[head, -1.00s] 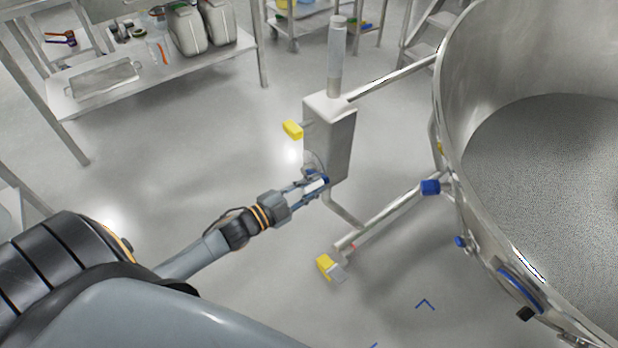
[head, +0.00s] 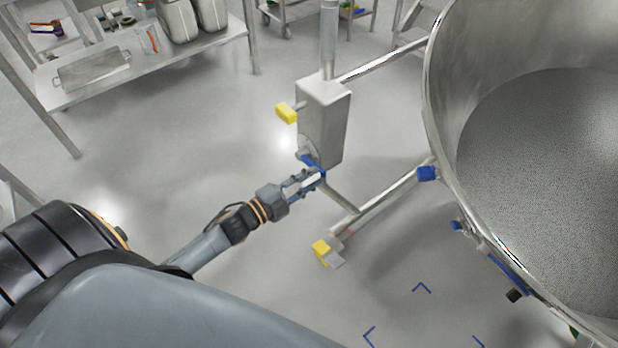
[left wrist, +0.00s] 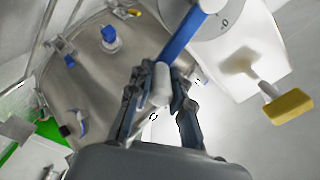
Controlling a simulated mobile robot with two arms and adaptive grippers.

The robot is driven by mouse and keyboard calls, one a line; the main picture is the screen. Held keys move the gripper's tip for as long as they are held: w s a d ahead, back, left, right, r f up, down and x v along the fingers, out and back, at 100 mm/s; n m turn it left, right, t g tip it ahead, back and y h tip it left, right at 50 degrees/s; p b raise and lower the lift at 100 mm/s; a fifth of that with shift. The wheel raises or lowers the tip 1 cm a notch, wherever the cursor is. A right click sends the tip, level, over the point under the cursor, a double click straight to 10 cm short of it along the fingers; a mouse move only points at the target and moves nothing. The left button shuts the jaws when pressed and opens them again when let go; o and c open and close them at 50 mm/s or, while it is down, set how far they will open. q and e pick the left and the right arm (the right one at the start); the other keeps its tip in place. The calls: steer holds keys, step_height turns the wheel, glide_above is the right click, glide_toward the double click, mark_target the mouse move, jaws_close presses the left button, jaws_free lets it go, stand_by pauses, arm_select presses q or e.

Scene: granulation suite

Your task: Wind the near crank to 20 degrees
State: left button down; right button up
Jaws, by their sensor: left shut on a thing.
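The near crank has a blue arm (head: 311,162) on the lower side of a grey box (head: 323,118) on a steel post. In the left wrist view the blue arm (left wrist: 184,36) runs from a round grey hub (left wrist: 214,18) with small marks to a white grip (left wrist: 161,84). My left gripper (head: 314,181) is shut on this white grip, and its fingers (left wrist: 162,100) lie on both sides of it. The hub's angle marks are too small to read. My right gripper is not in view.
A yellow pedal (head: 321,250) is at the frame's foot. A large steel bowl (head: 437,120) stands at right. A steel table (head: 140,75) with containers is at back left. Floor between is clear.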

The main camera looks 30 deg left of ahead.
arm_select(q)
steer(key=shift+s+f, duration=0.1)
steer(key=shift+f, duration=0.2)
steer(key=c, duration=1.2)
jaws_free()
steer(key=shift+r, duration=0.1)
steer(key=v, duration=1.2)
